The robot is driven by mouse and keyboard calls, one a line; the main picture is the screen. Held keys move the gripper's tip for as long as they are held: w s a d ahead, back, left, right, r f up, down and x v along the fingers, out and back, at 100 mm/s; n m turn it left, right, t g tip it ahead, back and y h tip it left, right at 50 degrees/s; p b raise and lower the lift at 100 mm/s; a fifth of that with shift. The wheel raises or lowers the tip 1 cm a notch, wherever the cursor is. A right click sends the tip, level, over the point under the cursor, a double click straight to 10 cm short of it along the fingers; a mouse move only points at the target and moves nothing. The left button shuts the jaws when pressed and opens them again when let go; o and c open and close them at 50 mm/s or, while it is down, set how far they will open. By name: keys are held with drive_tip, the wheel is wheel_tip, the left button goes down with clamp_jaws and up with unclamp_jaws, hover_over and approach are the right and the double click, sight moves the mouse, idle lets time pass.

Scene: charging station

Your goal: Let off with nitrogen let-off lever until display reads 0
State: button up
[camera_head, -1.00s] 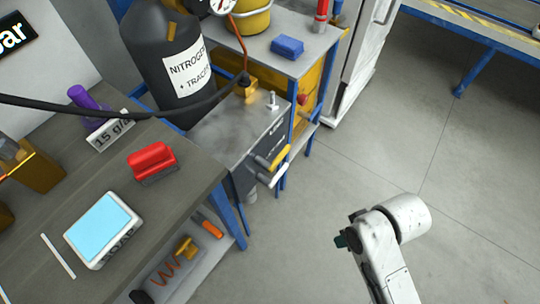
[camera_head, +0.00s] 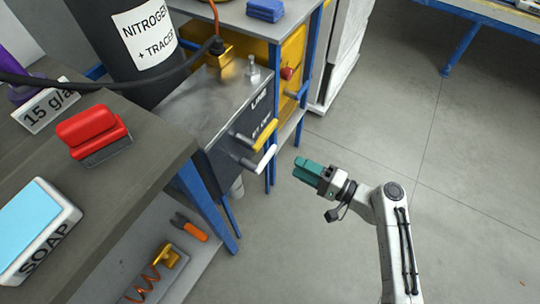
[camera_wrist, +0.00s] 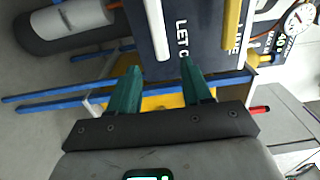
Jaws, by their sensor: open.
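A dark panel box (camera_head: 215,160) carries two levers on its front. The white lever (camera_head: 265,158) is beside lettering that seems to read "LET OFF". The yellow lever (camera_head: 264,134) is beside "LINE". My gripper (camera_head: 306,171) has teal fingers and is in the air to the right of the white lever, apart from it. In the wrist view my gripper (camera_wrist: 160,70) is open and empty. The white lever (camera_wrist: 156,28) appears ahead, its end in line with the gap between the fingers. A round gauge (camera_wrist: 300,18) is at the upper right; its reading is unclear. No bar display shows now.
A black nitrogen cylinder (camera_head: 120,50) stands behind the box with a hose across it. A bench (camera_head: 150,150) with a red brush (camera_head: 92,132) and soap box (camera_head: 35,235) is at left. Blue legs stand below the box. Floor at right is free.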

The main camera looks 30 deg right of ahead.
sight(273, 154)
drive_tip(key=x, duration=1)
drive_tip(key=shift+w+a+b, duration=0.15)
drive_tip(key=shift+a+b, duration=0.05)
drive_tip(key=shift+b, duration=0.2)
drive_tip(key=shift+c, duration=0.3)
clamp_jaws()
